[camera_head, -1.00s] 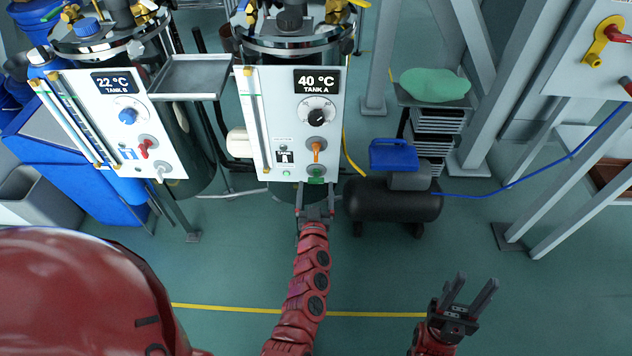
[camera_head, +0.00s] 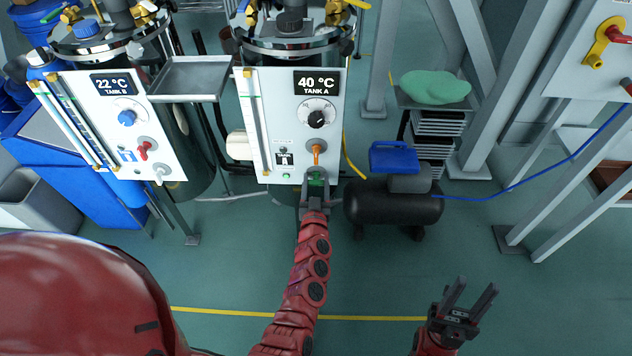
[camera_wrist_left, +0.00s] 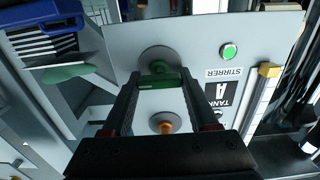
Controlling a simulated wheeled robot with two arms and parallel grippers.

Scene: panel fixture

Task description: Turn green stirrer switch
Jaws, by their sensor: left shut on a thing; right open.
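The green stirrer switch (camera_head: 316,176) sits at the lower right of the white Tank A panel (camera_head: 331,136), below the orange handle (camera_head: 316,154). My left gripper (camera_head: 316,184) is shut on the green switch. In the left wrist view the green switch (camera_wrist_left: 160,82) lies between the two fingers (camera_wrist_left: 158,88), with its round grey base behind it. A lit green button (camera_wrist_left: 229,51) sits beside the STIRRER label in the wrist view. My right gripper (camera_head: 468,302) is open and empty, low at the right, well away from the panel.
The Tank B panel (camera_head: 128,131), with blue and red controls, stands to the left. A metal tray (camera_head: 188,78) lies between the tanks. Open floor lies in front.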

